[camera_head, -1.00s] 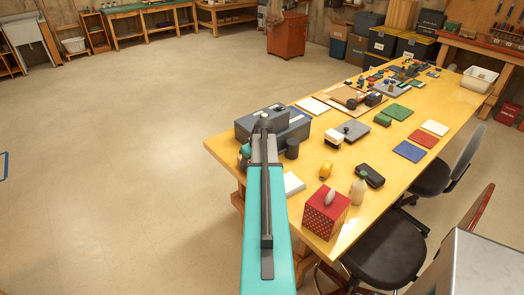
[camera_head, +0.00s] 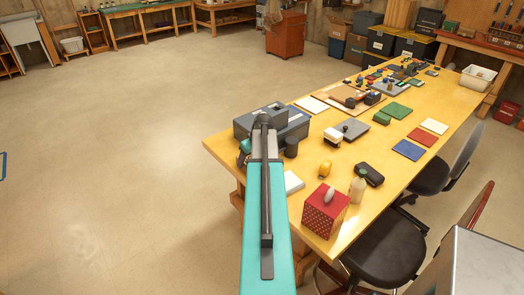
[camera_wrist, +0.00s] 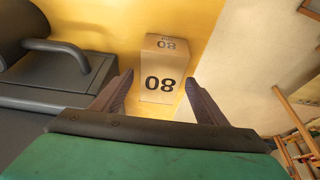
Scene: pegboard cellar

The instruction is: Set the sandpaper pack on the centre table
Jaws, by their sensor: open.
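My gripper (camera_wrist: 158,78) is open in the wrist view, its two dark fingers spread. A pale tan box marked 08 (camera_wrist: 163,72) stands on a yellow surface between and beyond the fingertips; I cannot tell whether it touches them. No label shows whether it is the sandpaper pack, and I cannot pick that pack out by sight elsewhere. The long yellow table (camera_head: 350,215) runs from the front middle to the back right in the head view.
A blue-grey toolbox (camera_head: 294,122) stands at the table's left end, its handle close left of my fingers in the wrist view (camera_wrist: 72,62). A red dotted box (camera_head: 324,212), a bottle (camera_head: 358,188) and a dark case (camera_head: 369,174) stand nearby.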

